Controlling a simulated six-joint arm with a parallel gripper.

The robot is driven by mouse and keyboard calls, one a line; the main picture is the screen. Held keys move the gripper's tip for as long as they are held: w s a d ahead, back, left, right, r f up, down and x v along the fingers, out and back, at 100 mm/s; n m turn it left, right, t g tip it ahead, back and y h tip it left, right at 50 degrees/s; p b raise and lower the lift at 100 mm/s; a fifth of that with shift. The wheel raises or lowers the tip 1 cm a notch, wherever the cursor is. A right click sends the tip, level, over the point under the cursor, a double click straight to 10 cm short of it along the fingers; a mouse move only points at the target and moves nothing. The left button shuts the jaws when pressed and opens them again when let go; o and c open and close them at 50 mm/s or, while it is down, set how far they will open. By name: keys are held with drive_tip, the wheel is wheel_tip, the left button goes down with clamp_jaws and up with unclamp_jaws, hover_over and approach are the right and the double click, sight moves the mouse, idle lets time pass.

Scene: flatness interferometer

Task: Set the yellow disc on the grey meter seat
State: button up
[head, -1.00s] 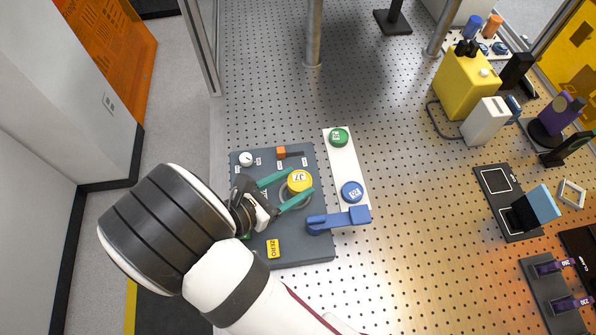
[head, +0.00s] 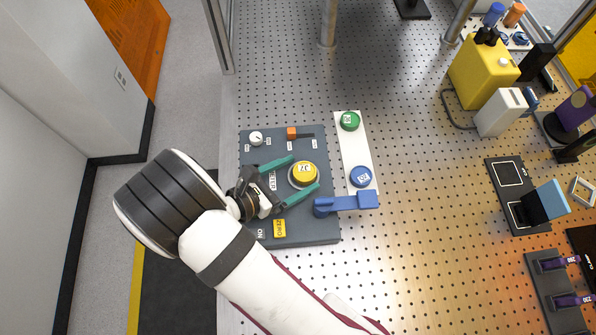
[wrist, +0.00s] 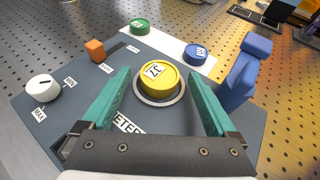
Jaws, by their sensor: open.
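The yellow disc (head: 304,172), with a white label on top, sits on the round grey meter seat (head: 292,183) on the dark grey panel. In the wrist view the disc (wrist: 159,78) lies flat inside the seat's pale ring (wrist: 138,96). My gripper (head: 305,173) is open, with its green fingers on either side of the disc. In the wrist view my gripper (wrist: 162,75) shows clear gaps between the fingers and the disc.
A white strip (head: 354,143) beside the panel holds a green disc (head: 349,121) and a blue disc (head: 361,176). A blue lever (head: 346,202) stands at the panel's right edge. The panel (head: 318,230) also bears a white knob (head: 256,138), an orange slider (head: 292,133) and a yellow ZERO button (head: 279,228).

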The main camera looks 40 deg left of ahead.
drive_tip(key=v, duration=1.1)
drive_tip(key=shift+s+r, duration=0.1)
drive_tip(key=shift+s, duration=0.05)
drive_tip(key=w+d+r+m+g+h, duration=0.3)
drive_tip(key=w+d+r+m+g, duration=0.15)
drive_tip(key=d+m, duration=0.25)
drive_tip(key=w+d+r+m+g+h, duration=0.35)
drive_tip(key=w+d+m, duration=0.2)
drive_tip(key=d, duration=0.25)
drive_tip(key=s+d+r+m+g+y, duration=0.2)
drive_tip(key=d+m+y, duration=0.3)
drive_tip(key=m, duration=0.8)
drive_tip(key=s+d+r+m+g+y, duration=0.3)
drive_tip(key=s+d+m+y, duration=0.2)
drive_tip(key=d+m, duration=0.4)
drive_tip(key=m+y, duration=0.1)
drive_tip(key=m, duration=0.4)
drive_tip(key=shift+s+d+g, duration=0.3)
drive_tip(key=shift+s, duration=0.05)
